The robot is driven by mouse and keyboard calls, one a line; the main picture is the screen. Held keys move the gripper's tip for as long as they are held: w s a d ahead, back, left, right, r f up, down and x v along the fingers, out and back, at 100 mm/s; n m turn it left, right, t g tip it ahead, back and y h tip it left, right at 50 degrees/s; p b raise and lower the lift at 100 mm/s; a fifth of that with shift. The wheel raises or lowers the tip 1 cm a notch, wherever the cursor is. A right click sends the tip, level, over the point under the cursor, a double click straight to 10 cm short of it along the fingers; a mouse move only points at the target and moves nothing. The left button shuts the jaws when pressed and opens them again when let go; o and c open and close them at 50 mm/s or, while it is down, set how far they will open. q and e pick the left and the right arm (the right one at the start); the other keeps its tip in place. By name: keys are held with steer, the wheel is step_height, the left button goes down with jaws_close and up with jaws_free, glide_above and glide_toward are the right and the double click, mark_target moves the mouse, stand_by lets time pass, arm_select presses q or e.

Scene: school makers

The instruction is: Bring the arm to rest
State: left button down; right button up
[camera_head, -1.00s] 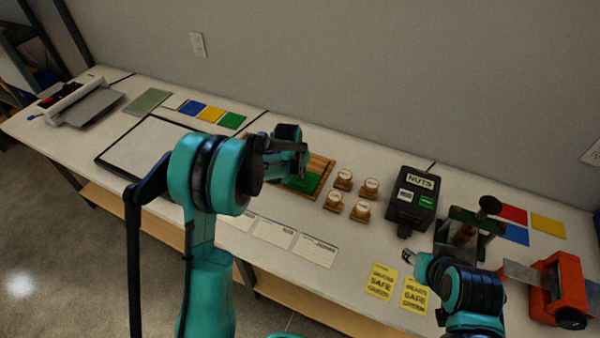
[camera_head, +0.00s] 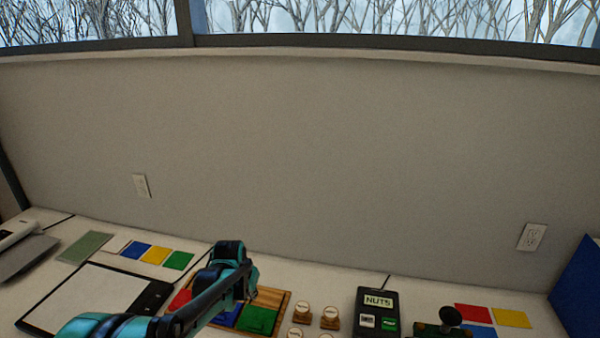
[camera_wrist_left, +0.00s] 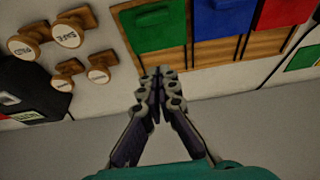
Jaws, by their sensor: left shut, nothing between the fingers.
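My left arm comes in from the bottom left of the head view, its wrist (camera_head: 230,255) over the back of the wooden board. Its fingers are not clear there. In the left wrist view my left gripper (camera_wrist_left: 160,73) is shut and empty, its fingertips together just off the edge of the wooden board (camera_wrist_left: 218,52). The board holds green (camera_head: 258,320), blue (camera_head: 228,316) and red (camera_head: 180,300) pieces, partly covered by my arm in the head view. My right gripper is out of view.
Wooden stamps (camera_head: 330,318) stand right of the board, beside a black NUTS box (camera_head: 377,312). A framed white panel (camera_head: 85,300) and colour cards (camera_head: 155,255) lie to the left. The wall (camera_head: 330,160) rises behind the table. A blue panel (camera_head: 580,285) stands far right.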

arm_select(q)
steer(key=s+r+t, duration=0.1)
steer(key=s+r, duration=0.6)
steer(key=s, duration=0.1)
steer(key=s+n+t+b, duration=0.1)
steer(key=s+n+t, duration=0.1)
steer(key=s, duration=1.8)
steer(key=shift+a+y, duration=0.2)
steer(key=shift+y, duration=0.1)
steer(key=shift+w+r, duration=0.1)
